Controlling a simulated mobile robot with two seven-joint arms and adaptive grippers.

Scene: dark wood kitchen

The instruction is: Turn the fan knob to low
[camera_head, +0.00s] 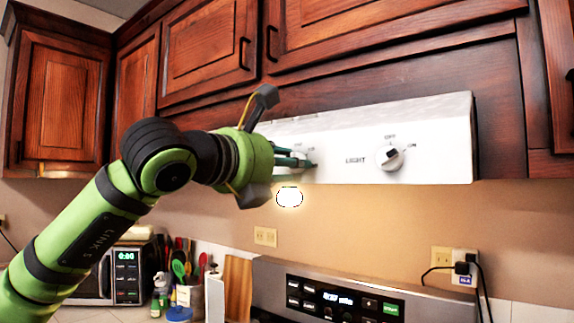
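The white range hood (430,115) is mounted under the dark wood cabinets, with its control panel facing me. Small, blurred print shows just above the fingertips. The tips are at the panel where the fan knob would be; whether they touch or enclose it I cannot tell. Their gap is not clear. The round light knob (389,156), labelled LIGHT, sits farther right, apart from the gripper. My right gripper is not in view.
Cabinet doors (205,50) hang above the hood. A lit lamp (289,196) shows below it. Beneath are a range control panel (345,297), a microwave (125,275), utensils (180,268) and a wooden board (237,285). The space right of the gripper, before the panel, is clear.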

